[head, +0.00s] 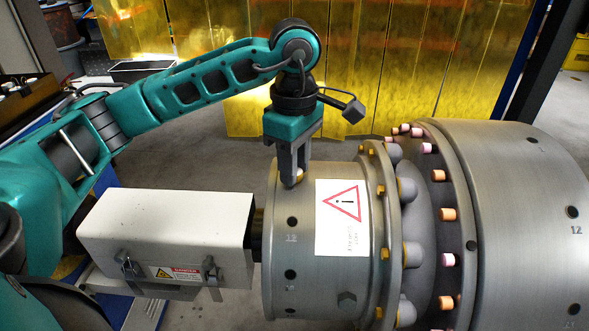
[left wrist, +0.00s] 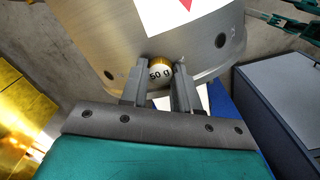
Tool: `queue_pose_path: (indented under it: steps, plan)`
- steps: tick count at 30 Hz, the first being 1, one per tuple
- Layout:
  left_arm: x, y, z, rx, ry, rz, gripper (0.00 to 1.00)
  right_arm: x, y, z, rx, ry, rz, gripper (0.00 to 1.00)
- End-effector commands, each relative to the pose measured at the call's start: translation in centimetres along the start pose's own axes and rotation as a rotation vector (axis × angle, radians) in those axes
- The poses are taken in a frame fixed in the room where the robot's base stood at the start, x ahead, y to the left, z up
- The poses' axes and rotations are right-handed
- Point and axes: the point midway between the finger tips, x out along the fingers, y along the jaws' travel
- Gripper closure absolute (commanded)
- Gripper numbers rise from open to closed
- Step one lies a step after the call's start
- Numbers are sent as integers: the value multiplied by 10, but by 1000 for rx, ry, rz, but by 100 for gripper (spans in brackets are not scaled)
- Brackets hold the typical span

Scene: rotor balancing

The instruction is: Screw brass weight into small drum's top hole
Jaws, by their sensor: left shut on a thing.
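The small drum (head: 330,283) is a grey metal cylinder with a warning label and several dark holes along its left side. My left gripper (head: 297,183) points down at the top of the small drum. It is shut on the brass weight (head: 299,176). In the left wrist view the brass weight (left wrist: 158,71), marked "50 g", sits between the fingertips of my left gripper (left wrist: 160,78), against the small drum's surface (left wrist: 120,50). The hole beneath the weight is hidden, so I cannot tell how deep it sits. My right gripper is not in view.
A white box with a danger label (head: 165,230) stands left of the small drum, close to it. A flange with orange and pink bolts (head: 447,214) and a large drum (head: 530,210) lie to the right. A yellow curtain (head: 390,70) hangs behind.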

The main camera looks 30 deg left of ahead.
Motion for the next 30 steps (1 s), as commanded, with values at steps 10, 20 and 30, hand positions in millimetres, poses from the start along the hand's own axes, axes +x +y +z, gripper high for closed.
queue_pose_path:
  steps: [10,20,30]
  plan:
    - [5,-1,0,478,1,-6,99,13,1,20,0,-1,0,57]
    - [2,-1,0,756,0,-7,59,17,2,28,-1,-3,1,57]
    - [1,-2,-2,750,4,-10,40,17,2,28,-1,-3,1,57]
